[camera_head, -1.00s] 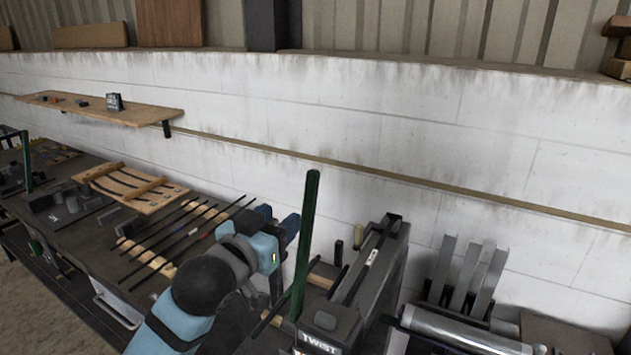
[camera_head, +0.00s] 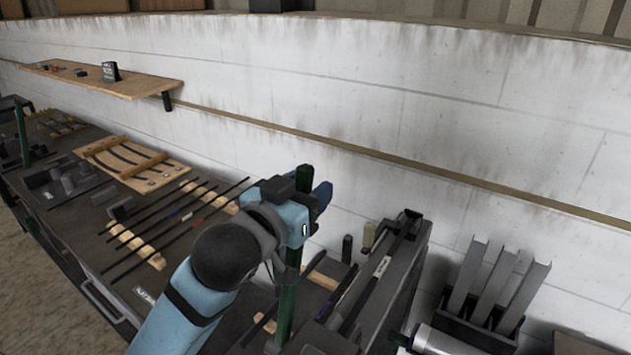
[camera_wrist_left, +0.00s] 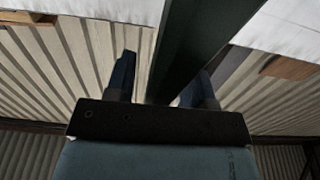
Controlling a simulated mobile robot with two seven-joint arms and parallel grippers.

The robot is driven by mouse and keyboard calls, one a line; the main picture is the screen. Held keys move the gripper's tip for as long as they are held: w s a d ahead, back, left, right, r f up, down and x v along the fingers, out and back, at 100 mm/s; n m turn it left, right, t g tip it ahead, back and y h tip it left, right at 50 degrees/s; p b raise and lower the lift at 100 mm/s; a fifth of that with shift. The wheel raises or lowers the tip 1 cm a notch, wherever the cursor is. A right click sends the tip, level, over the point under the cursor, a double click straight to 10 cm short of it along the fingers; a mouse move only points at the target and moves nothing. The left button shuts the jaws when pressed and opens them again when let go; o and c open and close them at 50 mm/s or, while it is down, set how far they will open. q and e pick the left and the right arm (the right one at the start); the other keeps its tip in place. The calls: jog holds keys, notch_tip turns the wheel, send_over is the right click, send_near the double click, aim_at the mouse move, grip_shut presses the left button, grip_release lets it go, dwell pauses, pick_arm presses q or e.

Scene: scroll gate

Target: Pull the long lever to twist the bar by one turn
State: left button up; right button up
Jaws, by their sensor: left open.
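The long dark-green lever (camera_head: 287,305) stands nearly upright at the left side of the grey twisting machine (camera_head: 408,275). My left gripper (camera_head: 306,188) is at its upper end, and the lever's tip shows just above it. In the left wrist view the lever (camera_wrist_left: 195,40) runs between the two fingers of the open gripper (camera_wrist_left: 162,85). I cannot tell whether either finger touches it. A dark bar (camera_head: 362,297) seems to lie along the machine's top; its near end is out of view. My right gripper is not in view.
Several thin rods lie on a wooden rack (camera_head: 137,245) to the left. A curved-strip board (camera_head: 135,165) lies beyond them. Upright metal channels (camera_head: 500,285) stand at the right. A white wall (camera_head: 420,120) with a wooden shelf (camera_head: 100,80) runs behind the bench.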

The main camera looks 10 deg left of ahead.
pick_arm(q)
jog(key=shift+s, duration=0.1)
jog(key=shift+c, duration=0.2)
jog(key=shift+r, duration=0.1)
jog(key=c, duration=0.4)
grip_shut()
